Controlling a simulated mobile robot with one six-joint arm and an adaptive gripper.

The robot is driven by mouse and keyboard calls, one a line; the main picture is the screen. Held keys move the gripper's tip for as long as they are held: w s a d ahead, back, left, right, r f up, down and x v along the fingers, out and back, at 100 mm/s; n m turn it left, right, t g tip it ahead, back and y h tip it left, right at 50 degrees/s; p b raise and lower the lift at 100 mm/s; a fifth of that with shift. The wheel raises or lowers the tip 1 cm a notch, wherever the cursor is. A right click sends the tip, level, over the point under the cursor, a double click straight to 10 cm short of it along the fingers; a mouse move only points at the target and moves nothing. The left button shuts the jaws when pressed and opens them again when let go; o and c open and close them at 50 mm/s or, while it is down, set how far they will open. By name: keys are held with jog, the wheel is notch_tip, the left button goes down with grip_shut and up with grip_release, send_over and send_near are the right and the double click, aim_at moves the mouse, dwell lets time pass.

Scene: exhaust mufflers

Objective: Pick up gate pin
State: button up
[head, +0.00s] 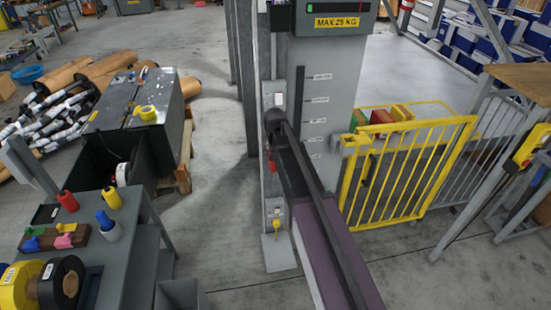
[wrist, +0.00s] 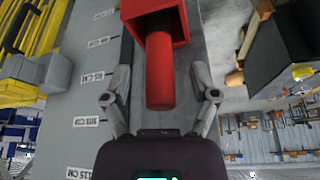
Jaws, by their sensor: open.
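In the wrist view a red cylinder, which looks like the gate pin (wrist: 160,75), stands out of a red holder (wrist: 181,24). My gripper (wrist: 160,88) is open, with one finger on each side of the red cylinder. Gaps show between the fingers and the cylinder, so they do not appear to touch it. In the head view my arm reaches to the grey post, and a bit of red (head: 272,160) shows beside it. The fingertips are hidden or too small to make out there.
A grey column (head: 322,105) with height labels stands right behind the holder. A yellow gate (head: 408,165) is to its right. A workbench (head: 140,230) with coloured tools and a dark bin (head: 150,110) stand to the left. Open floor lies between them.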

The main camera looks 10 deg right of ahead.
jog(key=shift+b+x, duration=0.45)
jog(key=shift+x, duration=0.35)
grip_shut()
